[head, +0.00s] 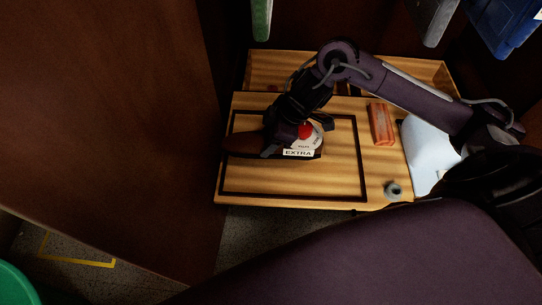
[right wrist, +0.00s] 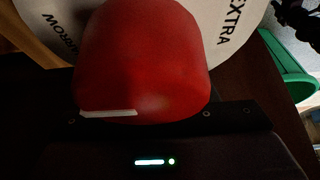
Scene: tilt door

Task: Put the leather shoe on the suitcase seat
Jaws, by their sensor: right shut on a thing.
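The brown leather shoe (head: 243,143) lies over the left part of a wooden board, with its toe end to the left. My right gripper (head: 287,140) is over its middle and is shut on it; the fingers hide part of the grip. A white round tag reading "EXTRA" (head: 299,153) and a red rounded piece (head: 305,130) show beside the fingers. The red piece (right wrist: 140,60) fills the right wrist view, with the white tag (right wrist: 232,25) behind it, and hides the shoe there. A black rectangular outline (head: 362,165) marks the board, possibly the suitcase seat. My left gripper is out of view.
An orange-red block (head: 381,124), a white-blue item (head: 430,150) and a small grey ring (head: 393,190) lie at the board's right. A tall brown panel (head: 110,120) stands close on the left. The outline's lower right area is clear.

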